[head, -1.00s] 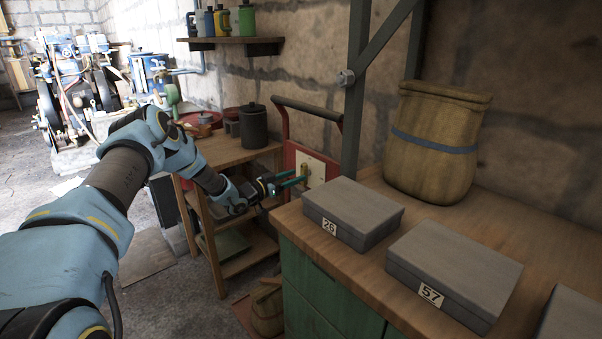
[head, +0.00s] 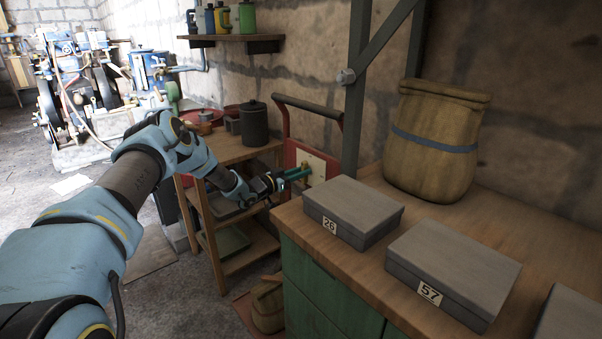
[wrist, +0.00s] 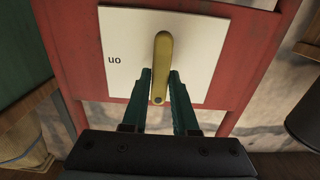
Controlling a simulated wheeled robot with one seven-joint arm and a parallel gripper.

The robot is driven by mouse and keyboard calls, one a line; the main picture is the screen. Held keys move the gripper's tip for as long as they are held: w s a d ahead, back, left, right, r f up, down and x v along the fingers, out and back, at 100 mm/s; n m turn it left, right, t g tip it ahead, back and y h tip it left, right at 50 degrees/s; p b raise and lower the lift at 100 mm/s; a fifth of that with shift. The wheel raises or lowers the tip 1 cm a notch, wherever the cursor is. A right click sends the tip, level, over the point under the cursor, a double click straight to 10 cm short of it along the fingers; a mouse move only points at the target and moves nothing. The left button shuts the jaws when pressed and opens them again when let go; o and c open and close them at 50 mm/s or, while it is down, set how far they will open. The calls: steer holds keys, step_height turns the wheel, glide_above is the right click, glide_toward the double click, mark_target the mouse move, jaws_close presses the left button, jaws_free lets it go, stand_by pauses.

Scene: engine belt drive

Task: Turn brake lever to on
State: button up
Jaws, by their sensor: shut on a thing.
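The brake lever (wrist: 162,65) is a short brass bar on a white plate (wrist: 196,62) fixed to a red frame. In the wrist view it stands nearly upright, with a round dot at its lower end. The plate's lettering, "on", reads upside down to the left of the lever. My gripper (wrist: 161,75) has its teal fingers on either side of the lever's lower part, shut on it. In the head view my gripper (head: 302,173) reaches the white plate (head: 318,164), and the lever is mostly hidden by the fingers.
A green cabinet with a wooden top (head: 365,280) stands close to the right of my gripper, carrying grey boxes (head: 352,210) and a sack (head: 433,145). A wooden shelf stand (head: 232,150) with a dark canister (head: 253,124) is to the left. A dark handle bar (head: 306,106) rises above the plate.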

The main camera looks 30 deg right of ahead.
jaws_close()
steer(key=shift+f+m+b, duration=0.15)
steer(key=shift+m+b, duration=0.35)
steer(key=shift+b, duration=0.25)
steer(key=m+b, duration=0.5)
steer(key=b, duration=0.3)
steer(key=m+b, duration=0.6)
steer(key=b, duration=0.2)
steer(key=m+b, duration=0.6)
steer(key=b, duration=0.2)
steer(key=shift+s+f, duration=0.4)
steer(key=shift+b, duration=0.3)
steer(key=o, duration=0.7)
jaws_free()
steer(key=shift+r, duration=0.1)
